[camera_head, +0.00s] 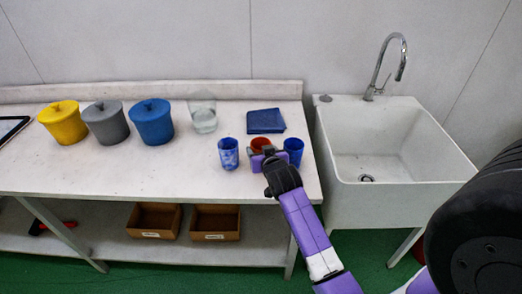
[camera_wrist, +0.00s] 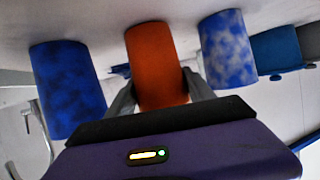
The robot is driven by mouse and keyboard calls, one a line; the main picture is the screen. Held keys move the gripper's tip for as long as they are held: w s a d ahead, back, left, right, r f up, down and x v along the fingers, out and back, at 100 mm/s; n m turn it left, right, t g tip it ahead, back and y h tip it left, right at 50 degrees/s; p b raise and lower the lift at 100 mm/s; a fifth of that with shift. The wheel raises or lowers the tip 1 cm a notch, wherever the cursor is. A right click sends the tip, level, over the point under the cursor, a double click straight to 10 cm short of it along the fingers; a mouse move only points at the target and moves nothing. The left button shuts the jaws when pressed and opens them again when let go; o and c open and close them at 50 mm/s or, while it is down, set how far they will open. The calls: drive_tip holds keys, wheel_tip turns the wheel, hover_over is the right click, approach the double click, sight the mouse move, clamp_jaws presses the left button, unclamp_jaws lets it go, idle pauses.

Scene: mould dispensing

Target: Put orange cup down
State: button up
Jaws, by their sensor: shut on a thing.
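The orange cup (camera_head: 261,143) is at the right end of the white table (camera_head: 100,170), between two blue cups. In the wrist view the orange cup (camera_wrist: 157,65) is between the fingers of my gripper (camera_wrist: 160,92), which is shut on it. My gripper (camera_head: 262,156) hides much of the cup in the head view. The picture does not clearly show whether the cup's base touches the table. One blue cup (camera_head: 228,153) stands to its left in the head view and another blue cup (camera_head: 293,151) to its right, both close by.
A dark blue square item (camera_head: 266,121) lies behind the cups. A clear container (camera_head: 204,118), a blue pot (camera_head: 152,122), a grey pot (camera_head: 106,122) and a yellow pot (camera_head: 63,122) stand further left. A white sink (camera_head: 400,170) adjoins on the right. The table's front left is clear.

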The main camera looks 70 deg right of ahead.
drive_tip(key=o, duration=1.3)
drive_tip(key=shift+r, duration=0.1)
drive_tip(key=v, duration=1.2)
drive_tip(key=s+a+f+n+t+y, duration=0.1)
drive_tip(key=a+f+n+t+y, duration=0.15)
drive_tip(key=a, duration=0.65)
drive_tip(key=s+a+f+n+t+y, duration=0.1)
drive_tip(key=s+a+n+y, duration=0.15)
drive_tip(key=a, duration=0.65)
drive_tip(key=s+a+r+n+t+y, duration=0.1)
drive_tip(key=s+a+r+n+y, duration=0.1)
drive_tip(key=s+a, duration=0.2)
drive_tip(key=s+a+r+n+t+y, duration=0.1)
drive_tip(key=s+a+r+n+y, duration=0.1)
drive_tip(key=s+a, duration=0.2)
drive_tip(key=s+a+r+n+t+y+b, duration=0.1)
drive_tip(key=s+a+r, duration=0.1)
drive_tip(key=s+a, duration=0.2)
drive_tip(key=shift+a+n+y, duration=0.4)
drive_tip(key=shift+a, duration=1.5)
